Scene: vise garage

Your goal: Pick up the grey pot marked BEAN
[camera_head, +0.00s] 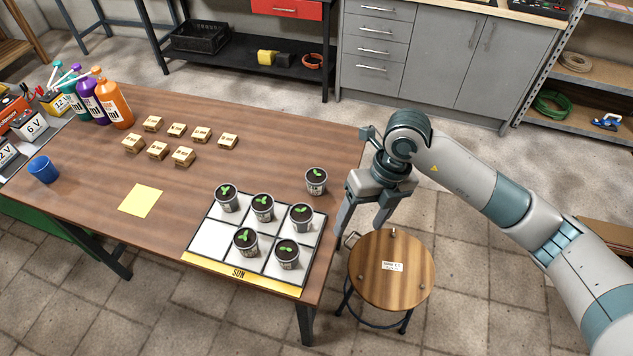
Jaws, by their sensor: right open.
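Several small grey pots with dark soil and green seedlings stand on a white gridded mat (209,240) with a yellow SUN strip. Among them are a back-left pot (227,199), a back-middle pot (262,208), a back-right pot (301,218), a front-middle pot (245,243) and a front-right pot (287,255). One more grey pot (316,182) stands off the mat, near the table's right edge. Their labels are too small to read, so I cannot tell which says BEAN. My right gripper (361,222) is open and empty, pointing down, right of the pots. My left gripper is out of view.
A round wooden stool (391,275) stands beside the table (180,240), below my right gripper. Small wooden blocks (201,134), a yellow sheet (141,200), a blue cup (43,169) and bottles (114,103) lie further left. The mat's front-left cell is empty.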

